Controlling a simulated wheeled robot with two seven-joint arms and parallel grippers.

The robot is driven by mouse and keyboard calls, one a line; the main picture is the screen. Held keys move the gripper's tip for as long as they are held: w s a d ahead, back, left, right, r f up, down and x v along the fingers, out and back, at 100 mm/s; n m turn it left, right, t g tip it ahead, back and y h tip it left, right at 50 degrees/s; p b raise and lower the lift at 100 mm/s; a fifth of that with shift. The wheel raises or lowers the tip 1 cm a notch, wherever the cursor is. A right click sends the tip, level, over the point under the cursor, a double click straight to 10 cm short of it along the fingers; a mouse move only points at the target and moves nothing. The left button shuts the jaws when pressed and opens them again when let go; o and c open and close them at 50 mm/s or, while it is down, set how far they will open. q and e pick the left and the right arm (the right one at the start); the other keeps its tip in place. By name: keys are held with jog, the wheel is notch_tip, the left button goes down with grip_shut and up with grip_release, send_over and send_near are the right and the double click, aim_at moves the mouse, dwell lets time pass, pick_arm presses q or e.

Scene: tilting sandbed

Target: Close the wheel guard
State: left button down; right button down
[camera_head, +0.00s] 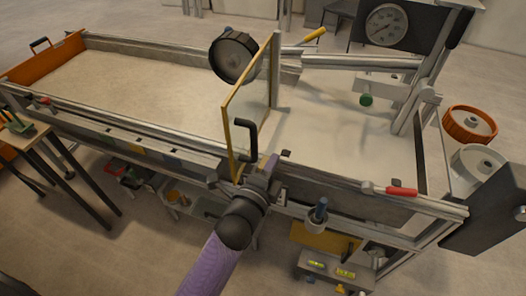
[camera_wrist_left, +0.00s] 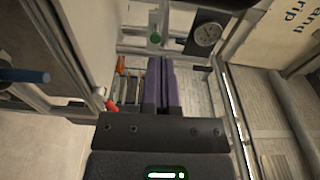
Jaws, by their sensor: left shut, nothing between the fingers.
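The wheel guard (camera_head: 250,112) is a clear panel in a yellow frame, standing upright across the sandbed. Its black handle (camera_head: 246,136) is on the near part of the panel. A black wheel (camera_head: 233,57) is just left of the guard's far end. My left gripper (camera_head: 268,162) is shut and empty, just right of the handle's lower end; I cannot tell whether it touches the guard. In the left wrist view its purple fingers (camera_wrist_left: 162,88) are together with nothing between them. My right gripper is not in view.
The sandbed's metal near rail (camera_head: 130,131) runs below the guard. A red-handled lever (camera_head: 400,191) sits on the rail at right. A round gauge (camera_head: 386,24) and metal posts stand at the back right. Sand right of the guard is mostly clear, apart from a green knob (camera_head: 366,100) above it.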

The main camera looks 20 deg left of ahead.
pick_arm(q)
jog(key=shift+w+a+p, duration=0.35)
jog(key=shift+w+a, duration=1.05)
jog(key=shift+a, duration=0.3)
jog(key=shift+a, duration=0.1)
